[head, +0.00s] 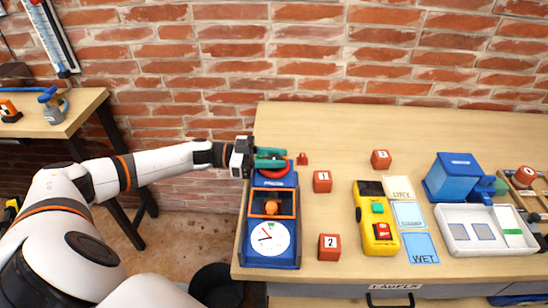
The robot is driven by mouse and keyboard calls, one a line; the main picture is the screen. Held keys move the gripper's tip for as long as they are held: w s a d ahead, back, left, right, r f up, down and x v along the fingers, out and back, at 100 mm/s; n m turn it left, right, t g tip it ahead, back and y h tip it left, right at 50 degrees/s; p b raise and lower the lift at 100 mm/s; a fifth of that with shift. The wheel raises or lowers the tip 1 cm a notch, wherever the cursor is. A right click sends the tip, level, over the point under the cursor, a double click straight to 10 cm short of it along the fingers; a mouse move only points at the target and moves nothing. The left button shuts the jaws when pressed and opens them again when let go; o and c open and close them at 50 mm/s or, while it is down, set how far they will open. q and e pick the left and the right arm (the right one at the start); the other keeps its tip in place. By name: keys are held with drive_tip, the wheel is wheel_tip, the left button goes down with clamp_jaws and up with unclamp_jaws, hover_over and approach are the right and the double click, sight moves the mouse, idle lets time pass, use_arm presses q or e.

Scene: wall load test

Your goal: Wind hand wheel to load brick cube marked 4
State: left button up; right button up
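A blue testing press (271,256) with a white round dial (268,239) stands at the table's left end. An orange-red cube (271,208) sits inside its orange frame; no number on it is readable, so I cannot tell whether it is cube 4. The red hand wheel (275,173) is at the press's far end, partly hidden by my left gripper (272,158). The gripper's green fingers are at the wheel; whether they grip it is unclear. Brick cubes marked 1 (322,181), 2 (329,247) and 3 (381,159) stand apart on the table. My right gripper is out of view.
Right of the cubes are a yellow meter (377,231), cards including DRY (399,187) and WET (420,248), a blue device (453,178) and a white tray (463,244). A dark bucket (216,285) stands below the table's left edge. The table's back strip is mostly clear.

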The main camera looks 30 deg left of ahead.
use_arm(q)
drive_tip(key=o, duration=0.4)
drive_tip(key=shift+c, duration=0.2)
drive_tip(key=b+v, duration=0.2)
drive_tip(key=v, duration=1)
drive_tip(key=shift+w+f, duration=0.1)
